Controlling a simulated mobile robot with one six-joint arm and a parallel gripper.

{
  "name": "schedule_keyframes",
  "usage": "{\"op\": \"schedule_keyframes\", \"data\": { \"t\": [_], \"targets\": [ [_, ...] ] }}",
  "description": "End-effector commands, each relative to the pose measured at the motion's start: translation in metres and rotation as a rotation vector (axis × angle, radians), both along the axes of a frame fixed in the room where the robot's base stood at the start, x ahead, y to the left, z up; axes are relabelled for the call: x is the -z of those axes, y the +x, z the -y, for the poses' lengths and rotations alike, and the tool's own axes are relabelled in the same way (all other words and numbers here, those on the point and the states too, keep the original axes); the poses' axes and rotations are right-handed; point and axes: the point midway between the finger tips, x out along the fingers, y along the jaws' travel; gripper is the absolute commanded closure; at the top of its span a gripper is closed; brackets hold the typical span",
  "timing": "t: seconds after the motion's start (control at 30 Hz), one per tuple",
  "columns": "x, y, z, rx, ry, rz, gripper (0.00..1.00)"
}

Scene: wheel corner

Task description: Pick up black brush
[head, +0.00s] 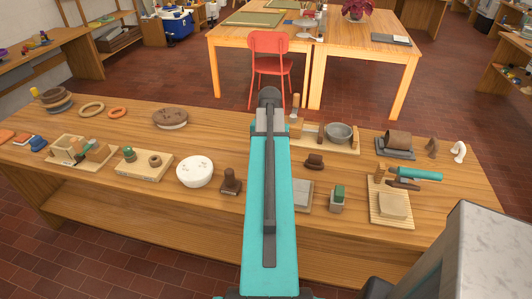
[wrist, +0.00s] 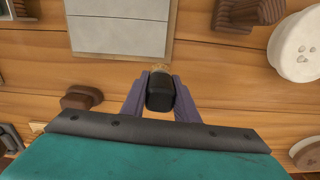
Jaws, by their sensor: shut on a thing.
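The black brush (wrist: 160,92) shows in the wrist view as a dark rounded body with a small tan part at its far end. My gripper (wrist: 160,84) has its two purple-grey fingers on either side of it and is shut on it. The brush is held above or at the wooden table; I cannot tell whether it touches the top. In the head view my teal arm hides the gripper and the brush.
Near the grip are a grey slab (wrist: 120,35), a brown knobbed block (wrist: 235,14), a white round disc (wrist: 296,46) and a brown piece (wrist: 82,97). A green-topped block (head: 338,198) and wooden board (head: 391,218) stand right.

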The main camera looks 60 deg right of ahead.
Motion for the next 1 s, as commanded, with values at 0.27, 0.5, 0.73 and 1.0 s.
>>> {"op": "schedule_keyframes", "data": {
  "t": [0.27, 0.5, 0.73, 1.0],
  "targets": [
    [-0.002, -0.033, -0.027, 0.002, -0.001, 0.000, 0.95],
    [-0.005, -0.051, -0.042, 0.001, -0.002, 0.000, 0.95],
    [-0.007, -0.059, -0.048, 0.002, 0.000, 0.000, 0.95],
    [-0.007, -0.060, -0.048, 0.001, 0.000, 0.000, 0.95]
  ]
}}
